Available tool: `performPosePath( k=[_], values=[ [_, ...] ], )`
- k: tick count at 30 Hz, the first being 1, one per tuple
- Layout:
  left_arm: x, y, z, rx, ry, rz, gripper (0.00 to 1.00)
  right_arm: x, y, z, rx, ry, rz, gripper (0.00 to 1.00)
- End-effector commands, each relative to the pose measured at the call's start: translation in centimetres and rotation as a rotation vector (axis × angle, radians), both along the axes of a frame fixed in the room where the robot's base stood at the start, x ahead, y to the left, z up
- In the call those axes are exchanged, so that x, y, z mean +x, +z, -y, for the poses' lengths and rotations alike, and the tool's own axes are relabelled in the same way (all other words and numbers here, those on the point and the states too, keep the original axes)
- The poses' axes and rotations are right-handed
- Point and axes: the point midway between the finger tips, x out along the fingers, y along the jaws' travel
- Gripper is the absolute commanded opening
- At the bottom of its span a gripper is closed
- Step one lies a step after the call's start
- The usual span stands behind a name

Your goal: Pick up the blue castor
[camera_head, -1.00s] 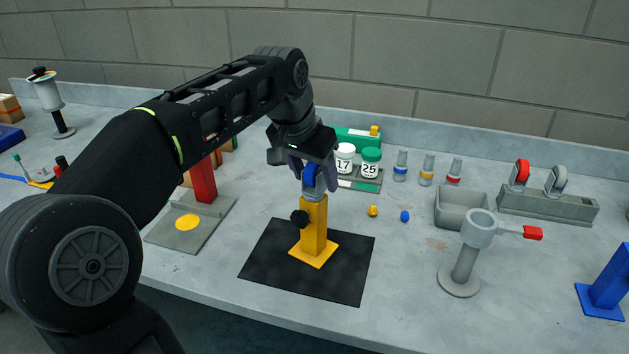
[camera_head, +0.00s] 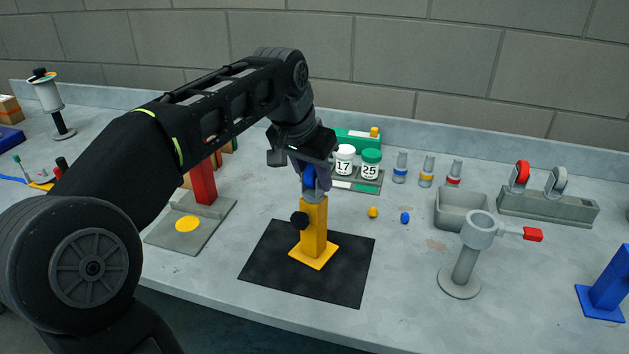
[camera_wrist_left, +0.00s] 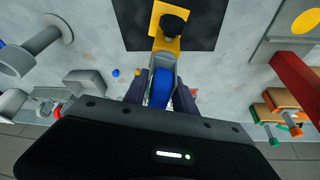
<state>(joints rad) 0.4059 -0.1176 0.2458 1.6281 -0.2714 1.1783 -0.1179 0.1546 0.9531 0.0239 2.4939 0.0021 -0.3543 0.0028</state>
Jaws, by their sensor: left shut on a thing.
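The blue castor (camera_head: 309,178) sits at the top of a yellow post (camera_head: 314,228) with a black knob on its side. In the left wrist view the castor's blue wheel (camera_wrist_left: 161,88) and grey fork show between the fingers. My left gripper (camera_head: 312,178) comes down from above and is shut on the castor. In the left wrist view the fingers (camera_wrist_left: 160,92) lie on both sides of the wheel. The castor's lower end meets the post top. My right gripper is not in view.
The post stands on a black mat (camera_head: 265,277). A grey rack (camera_head: 545,205) with a red and a grey castor is at the right, near a grey bin (camera_head: 462,222) and a grey stand (camera_head: 463,270). Two numbered jars (camera_head: 371,162) stand behind the post.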

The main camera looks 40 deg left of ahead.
Motion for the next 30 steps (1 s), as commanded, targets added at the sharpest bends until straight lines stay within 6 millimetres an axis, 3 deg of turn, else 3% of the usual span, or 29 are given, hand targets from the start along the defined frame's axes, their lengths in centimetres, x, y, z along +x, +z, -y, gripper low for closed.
performPosePath(
  k=[8,18,21,30],
  values=[
    [0.1,1.4,0.0,0.001,-0.001,0.003,0.0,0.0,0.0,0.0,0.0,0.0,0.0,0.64],
    [0.1,7.9,0.0,0.0,-0.002,0.003,0.0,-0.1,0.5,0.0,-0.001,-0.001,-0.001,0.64],
    [0.0,9.6,0.0,0.0,-0.001,0.0,0.0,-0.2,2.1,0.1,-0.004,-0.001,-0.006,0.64],
    [0.0,10.0,0.0,0.0,-0.001,0.0,0.0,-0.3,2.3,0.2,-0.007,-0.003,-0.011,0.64]
  ],
)
